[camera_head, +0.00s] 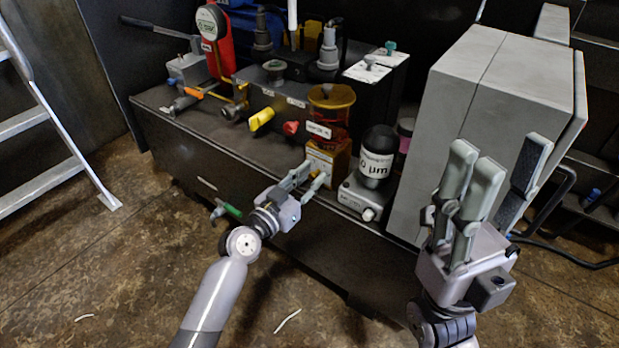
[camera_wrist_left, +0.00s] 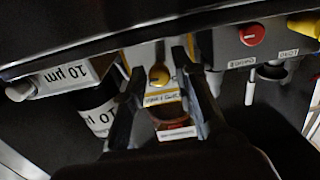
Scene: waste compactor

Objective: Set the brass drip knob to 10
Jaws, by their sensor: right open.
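The brass drip knob (camera_wrist_left: 158,76) shows in the left wrist view, round and yellow with a dark mark, above a small yellow-edged label. Its setting is too small to read. My left gripper's two fingers (camera_wrist_left: 157,62) reach on either side of the knob, apart, with no clear contact. In the head view my left gripper (camera_head: 312,176) is at the front of a brass-coloured block (camera_head: 328,158) below an amber bowl (camera_head: 331,104); the knob cannot be made out there. My right gripper (camera_head: 498,165) is open and empty, raised at the right, away from the bench.
A black-topped filter marked in µm (camera_head: 376,155) stands just right of the block. A yellow handle (camera_head: 261,119) and a red knob (camera_head: 291,128) are to its left. A large grey cabinet (camera_head: 480,110) stands at the right. The floor (camera_head: 130,270) in front is mostly clear.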

